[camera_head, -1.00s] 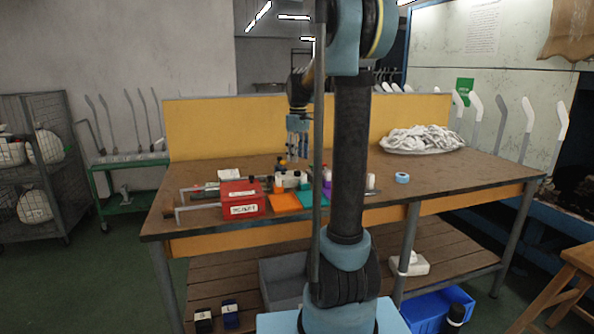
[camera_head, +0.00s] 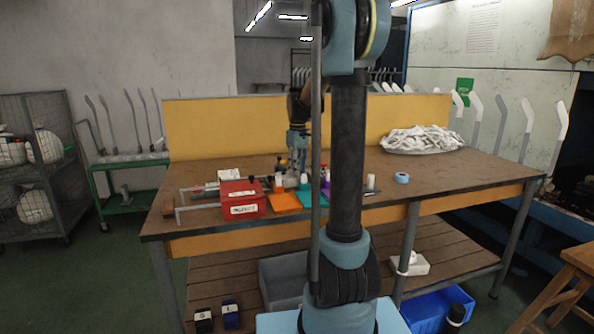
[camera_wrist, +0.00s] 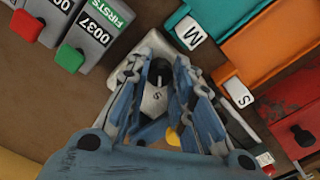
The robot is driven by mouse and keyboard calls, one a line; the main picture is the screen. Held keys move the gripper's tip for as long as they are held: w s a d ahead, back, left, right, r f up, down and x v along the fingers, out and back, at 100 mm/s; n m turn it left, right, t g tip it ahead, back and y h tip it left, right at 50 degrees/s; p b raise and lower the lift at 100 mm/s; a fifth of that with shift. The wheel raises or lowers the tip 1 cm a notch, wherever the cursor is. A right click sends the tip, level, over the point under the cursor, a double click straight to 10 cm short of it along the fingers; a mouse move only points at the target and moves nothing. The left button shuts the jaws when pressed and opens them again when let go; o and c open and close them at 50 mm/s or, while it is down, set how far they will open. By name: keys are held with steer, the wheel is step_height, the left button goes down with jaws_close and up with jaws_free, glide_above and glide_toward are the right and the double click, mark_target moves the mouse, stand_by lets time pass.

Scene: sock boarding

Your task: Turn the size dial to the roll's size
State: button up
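The size dial shows in the wrist view as a black knob (camera_wrist: 159,70) on a pale housing, with an "S" mark (camera_wrist: 156,97) on the pale face below it. My gripper (camera_wrist: 160,62) is over the dial, with one blue finger on each side of the knob. The fingers look apart, with small gaps to the knob; firm contact does not show. The fingers hide parts of the housing. In the head view my gripper (camera_head: 298,168) is low over the cluster of items on the bench. I cannot make out a size on any roll.
Grey counters (camera_wrist: 85,35) with green and red knobs lie left of the dial. A teal "M" piece (camera_wrist: 205,15) and an orange "S" piece (camera_wrist: 268,45) lie right. A red box (camera_head: 242,199) and white cloth pile (camera_head: 421,139) are on the bench (camera_head: 440,182), whose right side is mostly clear.

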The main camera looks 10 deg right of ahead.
steer(key=shift+m, duration=0.3)
jaws_close()
steer(key=m, duration=0.8)
steer(key=shift+m, duration=0.4)
steer(key=m, duration=0.4)
steer(key=shift+m, duration=2.3)
steer(key=shift+a, duration=0.1)
steer(key=o, duration=1)
jaws_free()
